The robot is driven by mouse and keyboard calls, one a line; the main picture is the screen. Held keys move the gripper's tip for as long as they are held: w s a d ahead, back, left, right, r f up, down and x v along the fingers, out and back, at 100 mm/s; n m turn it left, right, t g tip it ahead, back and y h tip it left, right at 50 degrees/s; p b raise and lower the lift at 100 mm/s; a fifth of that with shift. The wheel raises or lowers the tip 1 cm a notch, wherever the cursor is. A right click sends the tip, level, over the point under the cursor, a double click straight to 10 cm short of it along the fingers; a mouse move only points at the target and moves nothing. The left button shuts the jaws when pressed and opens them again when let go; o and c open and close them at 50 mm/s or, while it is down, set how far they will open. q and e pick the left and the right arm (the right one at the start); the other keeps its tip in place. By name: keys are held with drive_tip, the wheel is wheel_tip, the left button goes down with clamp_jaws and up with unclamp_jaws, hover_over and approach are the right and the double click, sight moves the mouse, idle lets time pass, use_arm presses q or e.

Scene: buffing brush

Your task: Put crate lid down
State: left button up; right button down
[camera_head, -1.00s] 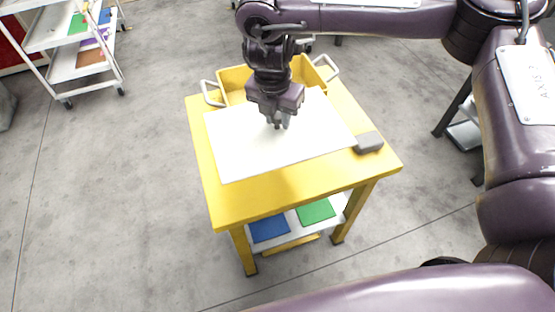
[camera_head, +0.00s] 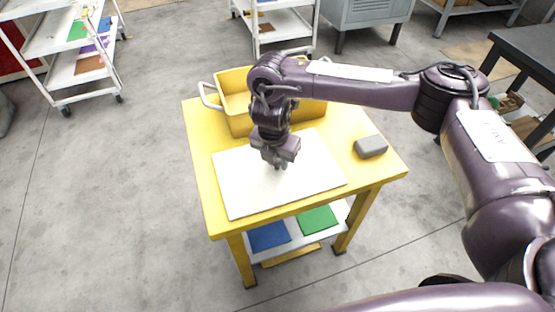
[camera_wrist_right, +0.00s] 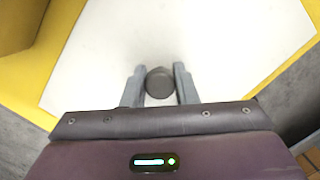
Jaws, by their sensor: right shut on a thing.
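The white crate lid (camera_head: 310,170) is level at the front of the yellow table, in front of the crate. I cannot tell whether it rests on the tabletop or hovers just above it. My right gripper (camera_head: 278,163) is above its middle, pointing down. In the right wrist view, the fingers of the right gripper (camera_wrist_right: 158,88) are on both sides of the lid's round dark knob (camera_wrist_right: 159,82), shut on it. The open yellow crate (camera_head: 238,118) stands at the back of the table, partly hidden by my right arm. My left gripper is out of view.
A dark grey block (camera_head: 370,147) lies on the yellow table (camera_head: 205,180), right of the lid. Blue (camera_head: 268,236) and green (camera_head: 317,219) sheets lie on the lower shelf. White shelf carts (camera_head: 75,65) stand beyond, with open floor to the left.

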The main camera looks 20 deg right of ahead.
sight(275, 173)
drive_tip(key=c, duration=1.1)
unclamp_jaws()
drive_tip(key=shift+c, duration=0.2)
drive_tip(key=shift+r, duration=0.25)
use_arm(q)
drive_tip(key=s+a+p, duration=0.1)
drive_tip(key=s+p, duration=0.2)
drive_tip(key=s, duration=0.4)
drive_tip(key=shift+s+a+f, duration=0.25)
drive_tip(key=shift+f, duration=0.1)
use_arm(e)
wheel_tip(275, 173, up, 12)
drive_tip(key=s+a, duration=0.1)
drive_tip(key=shift+s+f, duration=0.2)
drive_tip(key=shift+a, duration=0.1)
